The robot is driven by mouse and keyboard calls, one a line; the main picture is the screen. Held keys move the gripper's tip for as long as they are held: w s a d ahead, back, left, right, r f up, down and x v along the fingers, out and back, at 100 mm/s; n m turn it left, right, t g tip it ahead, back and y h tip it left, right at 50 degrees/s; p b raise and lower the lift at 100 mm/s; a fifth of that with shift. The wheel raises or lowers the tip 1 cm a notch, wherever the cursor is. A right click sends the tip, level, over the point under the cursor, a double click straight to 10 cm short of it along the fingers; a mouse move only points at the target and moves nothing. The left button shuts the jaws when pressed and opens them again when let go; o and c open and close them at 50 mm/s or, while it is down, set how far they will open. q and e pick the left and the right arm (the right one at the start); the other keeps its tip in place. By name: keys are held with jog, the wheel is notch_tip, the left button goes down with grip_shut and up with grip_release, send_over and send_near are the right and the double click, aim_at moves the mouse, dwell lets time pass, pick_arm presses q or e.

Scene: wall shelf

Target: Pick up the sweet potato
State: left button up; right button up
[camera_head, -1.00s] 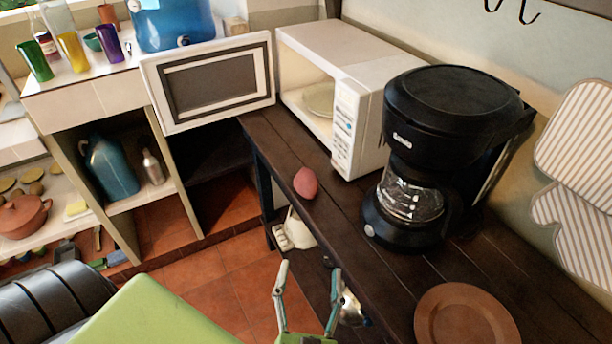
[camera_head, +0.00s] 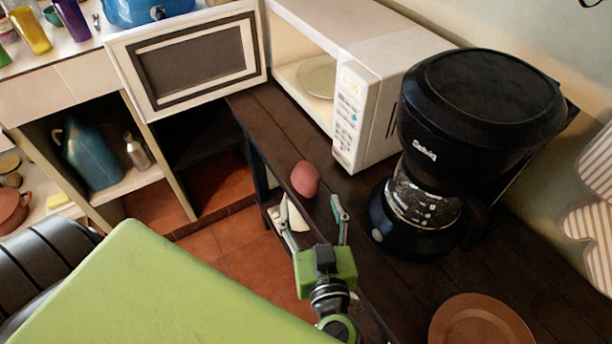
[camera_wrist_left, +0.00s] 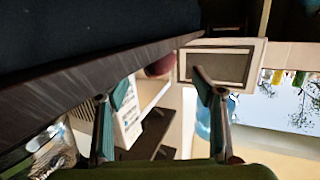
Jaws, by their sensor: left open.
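The sweet potato (camera_head: 305,179) is a reddish-pink lump near the left edge of the dark wooden table (camera_head: 290,128), in front of the microwave. My left gripper (camera_head: 312,212) is open and empty, its two fingers pointing at the sweet potato from the near side, short of it. In the left wrist view the sweet potato (camera_wrist_left: 160,66) shows beyond and between the spread fingertips of the left gripper (camera_wrist_left: 163,84), at the edge of the table. My right gripper is not in view.
A white microwave (camera_head: 372,95) with its door (camera_head: 188,62) swung open stands behind the sweet potato. A black coffee maker (camera_head: 480,95) stands close on the right. A brown plate (camera_head: 480,322) lies at the front right. Left of the table edge is open floor (camera_head: 245,262).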

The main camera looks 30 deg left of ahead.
aim_at(307, 187)
pick_arm(q)
jog(key=shift+w+a+f, duration=0.1)
jog(key=shift+w+a, duration=0.3)
jog(key=shift+w, duration=0.1)
jog(key=shift+w+a+f, duration=0.1)
jog(key=shift+w+a, duration=0.05)
jog(key=shift+w, duration=0.05)
jog(key=shift+w+a, duration=0.15)
jog(key=shift+w, duration=0.1)
jog(key=x, duration=0.3)
jog(key=shift+w+a, duration=0.15)
jog(key=shift+w, duration=0.1)
jog(key=shift+w+a+f, duration=0.2)
jog(key=shift+w+a, duration=0.1)
jog(key=shift+w, duration=0.1)
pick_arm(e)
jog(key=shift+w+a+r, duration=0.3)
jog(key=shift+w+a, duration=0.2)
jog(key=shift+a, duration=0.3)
pick_arm(q)
jog(key=c, duration=1.2)
jog(key=shift+c, duration=0.5)
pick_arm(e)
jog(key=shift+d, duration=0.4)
